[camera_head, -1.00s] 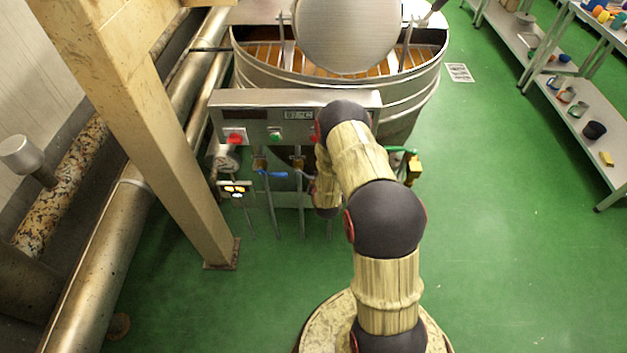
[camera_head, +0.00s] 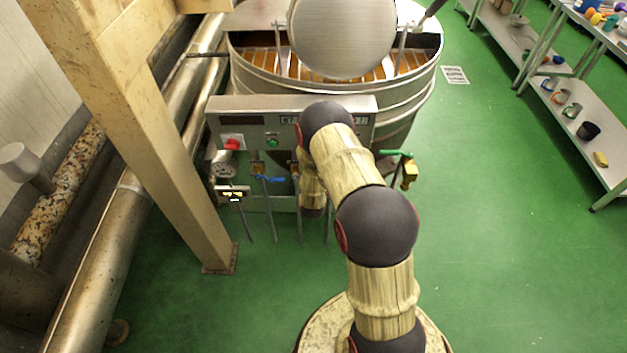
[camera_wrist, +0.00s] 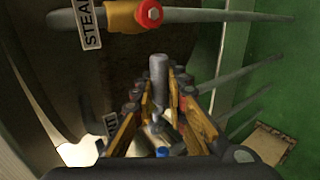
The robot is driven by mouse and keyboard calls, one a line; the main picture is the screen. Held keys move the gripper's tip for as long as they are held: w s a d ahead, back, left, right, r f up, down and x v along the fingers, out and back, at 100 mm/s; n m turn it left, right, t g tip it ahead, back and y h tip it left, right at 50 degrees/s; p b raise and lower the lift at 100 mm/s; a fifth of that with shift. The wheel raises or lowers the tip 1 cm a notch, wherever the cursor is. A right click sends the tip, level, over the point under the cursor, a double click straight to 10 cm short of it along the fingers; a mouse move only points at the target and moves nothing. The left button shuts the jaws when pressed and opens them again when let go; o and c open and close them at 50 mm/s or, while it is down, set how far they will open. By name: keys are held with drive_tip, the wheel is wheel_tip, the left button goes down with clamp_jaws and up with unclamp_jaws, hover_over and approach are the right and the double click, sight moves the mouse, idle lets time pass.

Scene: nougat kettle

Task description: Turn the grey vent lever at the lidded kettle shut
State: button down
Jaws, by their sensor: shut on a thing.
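The kettle (camera_head: 410,92) stands at the back in the head view, with a round grey lid (camera_head: 342,38) raised over its top. In the wrist view my gripper (camera_wrist: 160,88) has its fingers closed around a grey, rod-like lever (camera_wrist: 158,70), which stands up between them. I take this as the vent lever; its valve body is mostly hidden by the fingers. In the head view my arm hides the gripper and the lever.
A control panel (camera_head: 255,105) fronts the kettle. A red-knobbed valve (camera_wrist: 149,13) with a STEAM tag (camera_wrist: 90,27) is near my gripper. A beige post (camera_head: 165,130) stands left; open floor lies right.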

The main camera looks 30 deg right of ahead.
drive_tip(key=c, duration=1.8)
unclamp_jaws()
drive_tip(key=shift+w, duration=0.1)
drive_tip(key=shift+o, duration=0.2)
drive_tip(key=v, duration=1.2)
